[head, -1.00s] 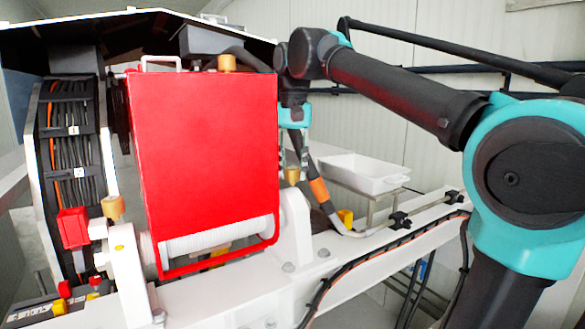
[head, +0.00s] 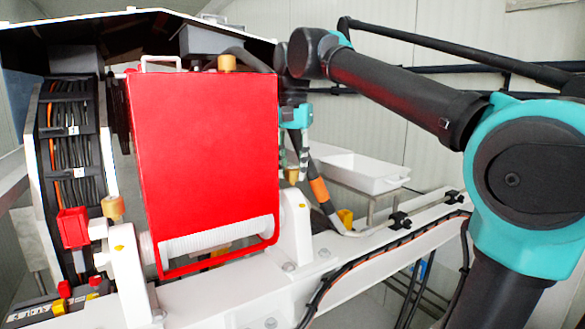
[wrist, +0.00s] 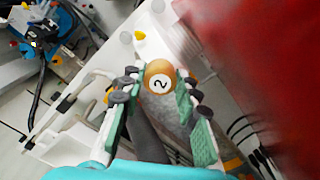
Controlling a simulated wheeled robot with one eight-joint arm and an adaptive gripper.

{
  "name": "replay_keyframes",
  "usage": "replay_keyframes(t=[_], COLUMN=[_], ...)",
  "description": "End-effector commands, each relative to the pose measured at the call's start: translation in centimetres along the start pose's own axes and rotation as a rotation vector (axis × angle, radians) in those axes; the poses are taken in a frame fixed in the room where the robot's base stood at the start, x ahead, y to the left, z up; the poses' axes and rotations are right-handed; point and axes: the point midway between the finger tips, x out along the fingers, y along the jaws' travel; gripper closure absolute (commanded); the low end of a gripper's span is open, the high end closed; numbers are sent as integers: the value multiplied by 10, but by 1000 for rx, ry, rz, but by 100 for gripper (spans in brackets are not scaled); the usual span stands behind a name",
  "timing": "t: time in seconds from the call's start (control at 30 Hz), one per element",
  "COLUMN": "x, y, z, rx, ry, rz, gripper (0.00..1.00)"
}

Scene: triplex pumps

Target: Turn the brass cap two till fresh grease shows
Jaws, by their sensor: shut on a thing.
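Brass cap two (wrist: 159,77) is a round brass cap with a white disc marked 2, seen top-on in the wrist view. In the head view its lower side (head: 292,175) shows just right of the red panel, above the white bearing block. My gripper (wrist: 159,83) comes down over it from above, with one green-padded finger on each side. The fingers are shut on the cap; it also shows in the head view (head: 292,168). No grease can be made out around the cap.
The red panel (head: 205,150) stands close on the left of my gripper. Other brass caps are at the left (head: 113,208) and top (head: 227,63). A white tray (head: 370,172) is behind on the right. A white rail (head: 400,235) with cables runs right.

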Motion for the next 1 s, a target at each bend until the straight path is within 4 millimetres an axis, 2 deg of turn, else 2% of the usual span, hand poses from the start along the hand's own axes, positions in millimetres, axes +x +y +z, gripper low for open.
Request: replay_keyframes(t=[0.03, 0.17, 0.2, 0.57, 0.67, 1.0], x=[0, 0, 0, -6, -18, -85], y=[0, 0, 0, 0, 0, 0], z=[-1, 0, 0, 0, 0, 0], rx=[0, 0, 0, -1, -1, 0], ry=[2, 1, 1, 0, 0, 0], rz=[-1, -1, -1, 0, 0, 0], gripper=[65, 49, 48, 48, 48, 48])
